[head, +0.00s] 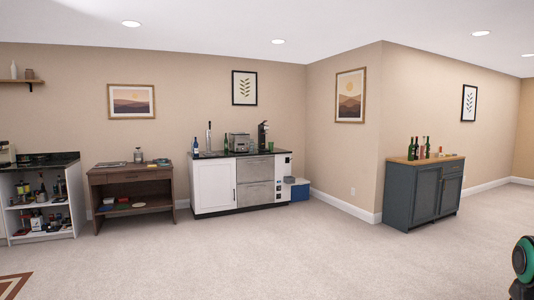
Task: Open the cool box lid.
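A small blue box (300,193) with a paler top (301,182) stands on the carpet at the right end of the white bar cabinet, close to the wall corner. It looks like the cool box, and its top appears closed, though it is too small to be sure. The cabinet end and a small grey piece beside it hide part of its left side. My gripper is not in view; only a dark and green part of my arm shows at the lower right edge, far from the box.
The white cabinet (214,186) with steel drawers stands left of the box. A wooden desk (131,177) and open shelves (40,215) are farther left. A blue-grey cabinet (411,190) with bottles stands right, past the wall corner. The carpet (260,250) between is clear.

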